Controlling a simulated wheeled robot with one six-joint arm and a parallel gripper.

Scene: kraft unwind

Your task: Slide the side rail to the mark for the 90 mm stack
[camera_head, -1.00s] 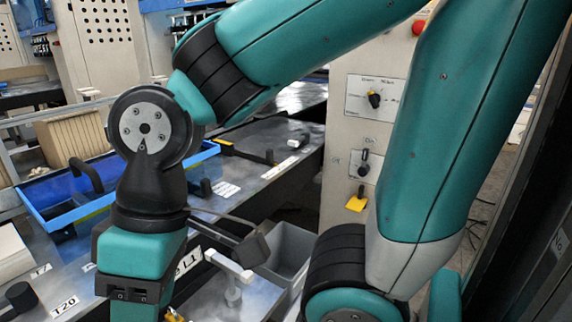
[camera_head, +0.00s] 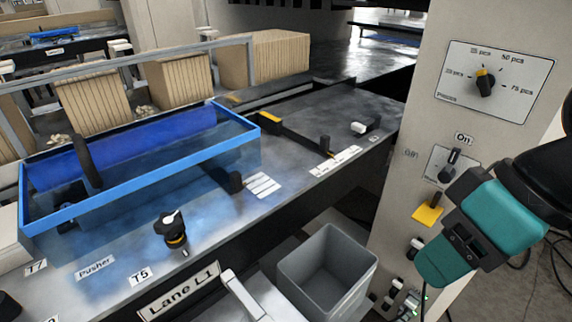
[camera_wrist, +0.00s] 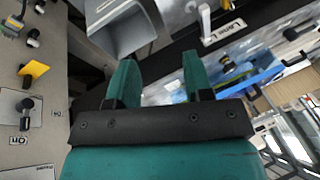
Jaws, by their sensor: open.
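The blue-edged tray frame (camera_head: 140,190) lies on the lane bench at left in the head view. A black bar with a yellow end (camera_head: 290,130) lies right of it, beside a white strip of printed marks (camera_head: 335,160). I cannot tell for certain which part is the side rail, and the marks are too small to read. My gripper (camera_head: 435,268) is at the right, in front of the control post, apart from the bench. In the wrist view my gripper (camera_wrist: 158,65) is open and empty.
The control post (camera_head: 420,130) carries a piece-count dial (camera_head: 484,82), an On switch (camera_head: 452,160) and a yellow tag (camera_head: 428,214). A grey bin (camera_head: 325,270) stands below the bench edge. A black knob (camera_head: 172,232) stands near the Lane L1 sign (camera_head: 178,290). Kraft stacks (camera_head: 185,85) stand behind.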

